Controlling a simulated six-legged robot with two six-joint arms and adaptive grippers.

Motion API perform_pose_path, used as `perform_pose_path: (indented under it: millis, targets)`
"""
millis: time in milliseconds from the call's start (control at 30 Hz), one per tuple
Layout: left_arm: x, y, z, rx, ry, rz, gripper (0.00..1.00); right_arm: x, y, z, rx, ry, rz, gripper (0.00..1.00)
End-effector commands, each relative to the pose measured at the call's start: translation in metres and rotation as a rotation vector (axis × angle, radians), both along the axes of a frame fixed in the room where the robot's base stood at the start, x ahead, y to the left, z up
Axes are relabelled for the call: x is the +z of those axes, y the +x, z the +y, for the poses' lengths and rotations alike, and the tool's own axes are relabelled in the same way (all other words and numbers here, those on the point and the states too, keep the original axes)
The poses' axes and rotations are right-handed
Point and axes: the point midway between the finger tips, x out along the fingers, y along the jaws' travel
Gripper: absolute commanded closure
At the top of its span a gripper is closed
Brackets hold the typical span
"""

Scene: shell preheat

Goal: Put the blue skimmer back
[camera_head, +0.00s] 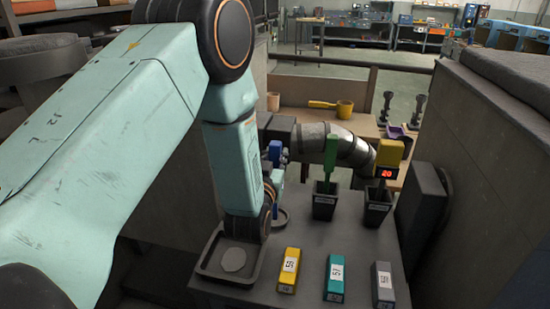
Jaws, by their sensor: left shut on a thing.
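The blue skimmer's blue handle (275,151) stands upright just right of my left forearm. My left gripper (284,157) is small and mostly hidden behind my arm, shut on the blue handle. The skimmer's lower part is hidden by my wrist. A round dark rim (281,217) shows partly beside my wrist; I cannot tell whether it belongs to the skimmer or a holder. A green-handled tool (330,158) stands in a black cup (324,208). My right gripper is not in view.
A dark tray (205,267) with a grey disc (234,260) lies at the table's left. Yellow (289,270), teal (334,278) and grey (382,285) labelled blocks line the front. A wall (480,160) bounds the right.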

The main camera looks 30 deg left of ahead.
Motion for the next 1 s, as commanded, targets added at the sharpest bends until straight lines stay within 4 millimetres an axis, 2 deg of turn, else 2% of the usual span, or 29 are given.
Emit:
perform_pose_path:
  millis: [300, 333, 567, 1000]
  targets:
    - [-0.0028, 0.0004, -0.0001, 0.0, 0.001, -0.003, 1.0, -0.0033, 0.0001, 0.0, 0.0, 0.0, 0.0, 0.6]
    - [-0.0033, 0.0, -0.0001, 0.0, 0.0, 0.0, 0.73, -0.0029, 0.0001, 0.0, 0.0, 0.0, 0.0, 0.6]
    - [-0.0026, 0.0001, -0.0002, 0.0, 0.0, 0.0, 0.54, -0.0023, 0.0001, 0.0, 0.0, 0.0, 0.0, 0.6]
    - [0.0011, -0.0041, -0.0016, -0.001, 0.0, 0.003, 0.52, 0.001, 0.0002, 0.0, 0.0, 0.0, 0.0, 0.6]
